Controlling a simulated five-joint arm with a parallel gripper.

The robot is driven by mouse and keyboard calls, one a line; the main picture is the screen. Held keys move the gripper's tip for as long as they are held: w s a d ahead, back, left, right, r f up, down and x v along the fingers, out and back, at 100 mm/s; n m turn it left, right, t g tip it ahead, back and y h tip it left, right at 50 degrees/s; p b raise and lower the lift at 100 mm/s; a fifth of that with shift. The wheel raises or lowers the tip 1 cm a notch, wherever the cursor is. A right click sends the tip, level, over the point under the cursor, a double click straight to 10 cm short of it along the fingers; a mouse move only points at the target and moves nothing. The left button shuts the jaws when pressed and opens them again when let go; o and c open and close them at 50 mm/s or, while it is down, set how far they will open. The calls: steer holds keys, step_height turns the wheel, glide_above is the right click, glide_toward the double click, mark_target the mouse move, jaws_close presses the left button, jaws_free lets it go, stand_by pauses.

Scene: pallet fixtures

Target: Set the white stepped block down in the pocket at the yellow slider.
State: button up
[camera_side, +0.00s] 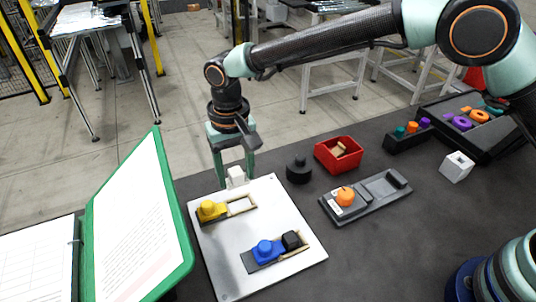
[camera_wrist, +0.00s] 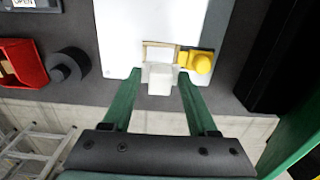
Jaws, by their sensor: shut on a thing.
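My gripper (camera_side: 236,178) has two green fingers and is shut on the white stepped block (camera_side: 237,174). It holds the block above the back edge of the pale plate (camera_side: 222,262). The yellow slider (camera_side: 211,210) sits on the plate, with a light-framed pocket (camera_side: 243,205) at its right. In the wrist view, the block (camera_wrist: 160,78) is between the fingertips of my gripper (camera_wrist: 159,82) and covers the near part of the pocket (camera_wrist: 158,54). The visible part of the pocket looks empty. The yellow slider (camera_wrist: 199,63) is right of it there.
A blue slider (camera_side: 264,250) with a black block (camera_side: 291,240) beside it is nearer on the plate. A black knobbed cylinder (camera_side: 299,171), red bin (camera_side: 338,154) and grey fixture (camera_side: 372,200) stand to the right. A green-framed board (camera_side: 140,225) rises at left.

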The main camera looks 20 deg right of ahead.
steer(key=shift+f, duration=2.85)
steer(key=shift+f, duration=0.35)
steer(key=o, duration=1.5)
steer(key=shift+r, duration=4.5)
